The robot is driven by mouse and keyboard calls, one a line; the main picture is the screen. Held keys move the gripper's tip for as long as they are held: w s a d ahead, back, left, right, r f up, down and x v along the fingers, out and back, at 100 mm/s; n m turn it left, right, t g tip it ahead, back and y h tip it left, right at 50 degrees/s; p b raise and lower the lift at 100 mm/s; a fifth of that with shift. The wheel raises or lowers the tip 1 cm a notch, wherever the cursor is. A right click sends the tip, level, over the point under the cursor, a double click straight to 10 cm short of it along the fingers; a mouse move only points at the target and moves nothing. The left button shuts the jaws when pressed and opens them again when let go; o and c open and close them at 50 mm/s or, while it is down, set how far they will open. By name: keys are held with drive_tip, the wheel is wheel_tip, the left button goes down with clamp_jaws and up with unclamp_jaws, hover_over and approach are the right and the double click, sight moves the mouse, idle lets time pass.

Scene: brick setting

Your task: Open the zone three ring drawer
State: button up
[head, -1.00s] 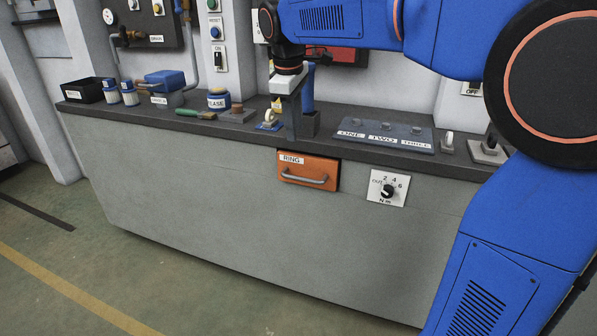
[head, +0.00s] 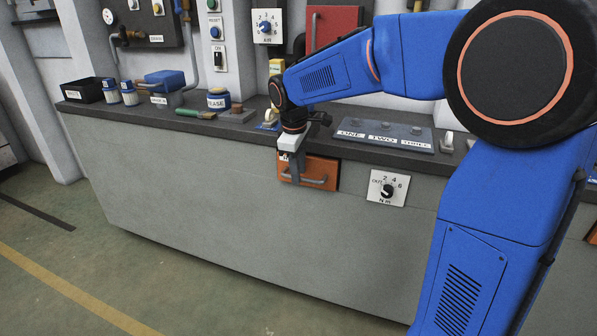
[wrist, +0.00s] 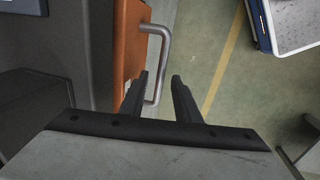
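The orange drawer (head: 322,168) labelled RING in the earlier head view is set in the grey bench front and looks shut. My gripper (head: 295,178) points down in front of its left part and hides most of the label. In the wrist view, the drawer front (wrist: 130,45) is left of my gripper (wrist: 160,80), with its grey bar handle (wrist: 165,55) standing out. The two dark fingers are apart. The handle's near end shows in the gap between them, close to the left finger; contact cannot be told.
A dial plate (head: 388,188) is right of the drawer. On the worktop above are a panel marked ONE, TWO, THREE (head: 384,134), a grease jar (head: 218,98) and a black bin (head: 85,91). The floor before the bench is clear. An orange front (head: 592,232) shows at the right edge.

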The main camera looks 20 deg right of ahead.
drive_tip(key=shift+f, duration=0.25)
clamp_jaws()
drive_tip(key=s+a, duration=1)
drive_tip(key=s, duration=0.4)
drive_tip(key=shift+s+a, duration=0.15)
drive_tip(key=shift+a, duration=0.05)
unclamp_jaws()
